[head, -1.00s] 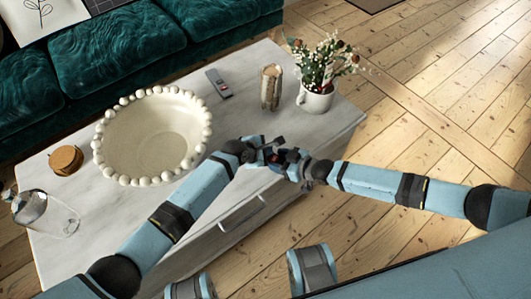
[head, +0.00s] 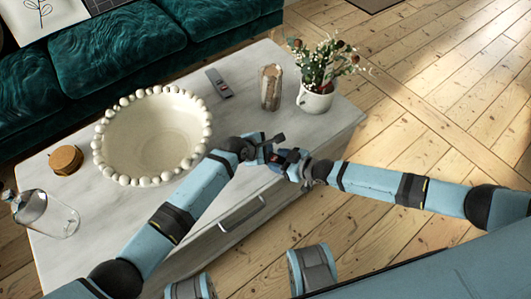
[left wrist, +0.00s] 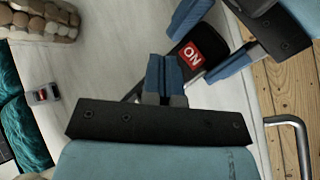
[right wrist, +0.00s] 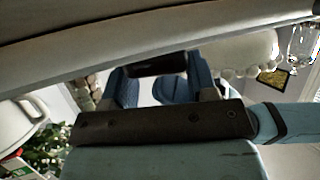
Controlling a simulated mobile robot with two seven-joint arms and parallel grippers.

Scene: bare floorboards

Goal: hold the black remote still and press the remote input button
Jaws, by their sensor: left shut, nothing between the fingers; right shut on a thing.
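The black remote (left wrist: 178,46) shows in the left wrist view with a red "ON" label (left wrist: 193,55). My right gripper (head: 290,158) is shut on it above the front right of the table; its blue fingers lie on both sides of the remote in the left wrist view. My left gripper (head: 266,151) is shut and empty, its fingertips (left wrist: 165,66) right beside the remote. I cannot tell whether they touch it. The grippers largely hide the remote in the head view. In the right wrist view a dark part (right wrist: 158,64) shows between the fingers.
A drawer handle (head: 242,214) is on the front.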

